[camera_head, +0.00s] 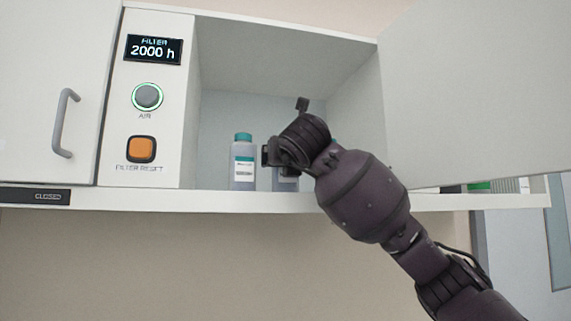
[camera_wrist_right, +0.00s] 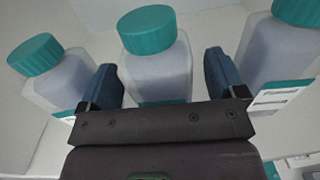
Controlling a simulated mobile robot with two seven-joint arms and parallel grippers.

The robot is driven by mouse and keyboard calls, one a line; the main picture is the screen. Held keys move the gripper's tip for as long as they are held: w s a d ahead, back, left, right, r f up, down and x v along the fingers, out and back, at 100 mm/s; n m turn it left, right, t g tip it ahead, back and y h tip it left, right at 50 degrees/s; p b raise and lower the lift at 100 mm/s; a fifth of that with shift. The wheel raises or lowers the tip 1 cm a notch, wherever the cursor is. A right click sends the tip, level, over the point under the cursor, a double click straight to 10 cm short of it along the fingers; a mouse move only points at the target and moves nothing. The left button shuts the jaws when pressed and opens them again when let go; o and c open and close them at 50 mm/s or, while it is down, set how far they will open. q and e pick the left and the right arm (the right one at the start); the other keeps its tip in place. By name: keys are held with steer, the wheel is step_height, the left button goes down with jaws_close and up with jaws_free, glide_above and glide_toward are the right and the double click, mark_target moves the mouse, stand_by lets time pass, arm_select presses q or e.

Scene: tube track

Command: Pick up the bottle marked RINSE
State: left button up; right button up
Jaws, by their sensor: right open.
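Bottles with teal caps and grey bodies stand in the open cabinet. In the head view, the left bottle (camera_head: 243,165) is in plain sight with a white label too small to read. A second bottle (camera_head: 285,182) is mostly hidden behind my right gripper (camera_head: 279,156). In the right wrist view, my right gripper (camera_wrist_right: 163,82) is open, its blue fingers on either side of a middle bottle (camera_wrist_right: 158,65). A bottle stands to its left (camera_wrist_right: 60,80) and another to its right (camera_wrist_right: 278,50). I cannot read which is marked RINSE. My left gripper is out of view.
The cabinet's front ledge (camera_head: 230,202) runs below the bottles. An open door panel (camera_head: 470,90) fills the right. A control panel (camera_head: 150,90) with a display and buttons is left of the opening. A closed door with a handle (camera_head: 66,122) is at far left.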

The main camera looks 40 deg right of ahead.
steer(key=shift+w+d, duration=0.25)
steer(key=shift+w, duration=0.2)
steer(key=c, duration=1.1)
steer(key=shift+r, duration=0.1)
steer(key=shift+c, duration=0.2)
